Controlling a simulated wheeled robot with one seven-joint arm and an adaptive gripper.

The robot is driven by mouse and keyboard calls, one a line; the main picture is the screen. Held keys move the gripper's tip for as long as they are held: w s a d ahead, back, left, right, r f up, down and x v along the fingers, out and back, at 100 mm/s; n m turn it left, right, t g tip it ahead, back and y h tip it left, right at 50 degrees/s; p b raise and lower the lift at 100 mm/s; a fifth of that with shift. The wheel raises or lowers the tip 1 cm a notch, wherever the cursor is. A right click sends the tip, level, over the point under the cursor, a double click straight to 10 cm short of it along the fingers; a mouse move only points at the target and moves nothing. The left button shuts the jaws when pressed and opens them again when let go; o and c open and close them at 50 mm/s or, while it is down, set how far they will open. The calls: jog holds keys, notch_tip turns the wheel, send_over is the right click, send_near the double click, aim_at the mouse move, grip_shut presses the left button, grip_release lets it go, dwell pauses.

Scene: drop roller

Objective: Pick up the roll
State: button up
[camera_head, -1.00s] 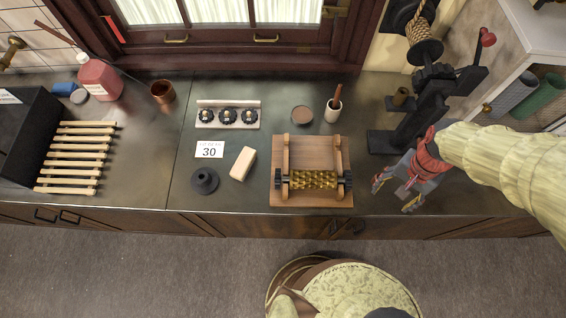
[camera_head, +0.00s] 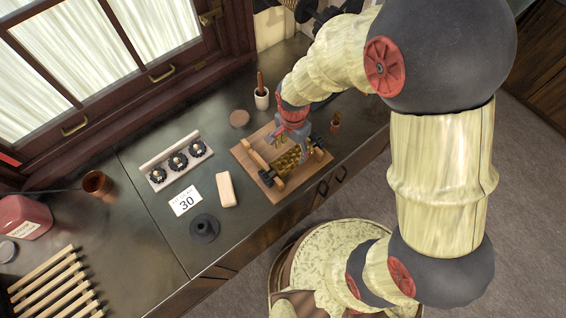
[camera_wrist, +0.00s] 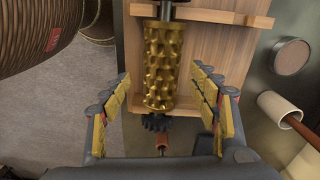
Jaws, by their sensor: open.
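The roll is a gold, studded cylinder (camera_wrist: 161,65) lying in a wooden stand (camera_wrist: 209,60), with a dark gear at its near end in the wrist view. In the head view the roll (camera_head: 287,158) is partly hidden by my gripper, and the stand (camera_head: 262,186) sits on the counter. My gripper (camera_head: 283,140) is over the stand. In the wrist view my gripper (camera_wrist: 163,95) is open, with its yellow-padded fingers apart on either side of the roll's near end. Nothing is held between them. I cannot tell how high the fingertips are above the roll.
A cup with a brown handle (camera_head: 262,98) and a round brown lid (camera_head: 239,119) stand behind the stand. A pale block (camera_head: 227,190), a card marked 30 (camera_head: 186,201), a black cone (camera_head: 204,228) and a rack of black gears (camera_head: 176,161) lie to its left.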

aim_at(292, 155)
jog(key=shift+w+d+m, duration=0.2)
jog(key=shift+w+m, duration=0.1)
jog(key=shift+m, duration=0.1)
jog(key=shift+s+a+f, duration=0.1)
jog(key=shift+a+f, duration=0.05)
jog(key=shift+f, duration=0.25)
notch_tip(292, 155, down, 7)
jog(key=shift+b, duration=0.45)
jog(key=shift+d, duration=0.2)
jog(key=c, duration=0.3)
grip_shut()
jog(key=shift+w, duration=0.2)
